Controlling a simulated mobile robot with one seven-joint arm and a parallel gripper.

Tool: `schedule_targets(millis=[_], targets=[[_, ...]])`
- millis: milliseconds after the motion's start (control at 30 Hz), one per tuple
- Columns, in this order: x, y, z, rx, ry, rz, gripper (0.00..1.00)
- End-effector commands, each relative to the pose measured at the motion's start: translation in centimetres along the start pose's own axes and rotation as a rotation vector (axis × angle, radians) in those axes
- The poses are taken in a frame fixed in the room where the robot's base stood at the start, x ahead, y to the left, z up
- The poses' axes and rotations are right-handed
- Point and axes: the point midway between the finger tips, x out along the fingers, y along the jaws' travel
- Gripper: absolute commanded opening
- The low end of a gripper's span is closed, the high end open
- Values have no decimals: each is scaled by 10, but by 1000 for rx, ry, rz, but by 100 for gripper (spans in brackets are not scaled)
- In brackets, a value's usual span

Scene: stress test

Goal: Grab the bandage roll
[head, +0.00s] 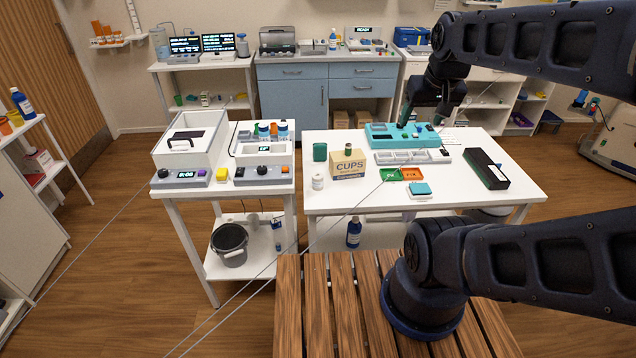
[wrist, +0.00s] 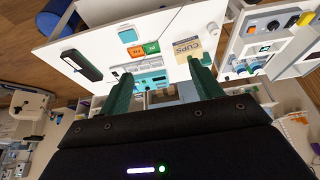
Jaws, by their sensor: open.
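My gripper (head: 421,118) is open and empty above the back of the right white table, over the teal tray (head: 378,137). In the wrist view the two green fingers of my gripper (wrist: 161,78) stand wide apart with the tabletop beyond them. I cannot make out a bandage roll for certain. A small white cylinder (head: 318,182) stands at the table's front left, apart from my gripper; it may be a roll or a jar. Small items on the teal tray are partly hidden by my gripper.
A left stand holds a white device (head: 190,150). The table's front right is clear.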

Motion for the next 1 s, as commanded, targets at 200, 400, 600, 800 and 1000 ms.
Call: schedule_targets(millis=[200,400,600,800,1000], targets=[[14,-8,-22,-117,-32,-5,65],[41,-23,-54,-310,-77,-19,65],[72,-42,-84,-506,-119,-40,65],[109,-65,-109,-703,-157,-68,65],[150,-91,-128,-899,-193,-106,65]])
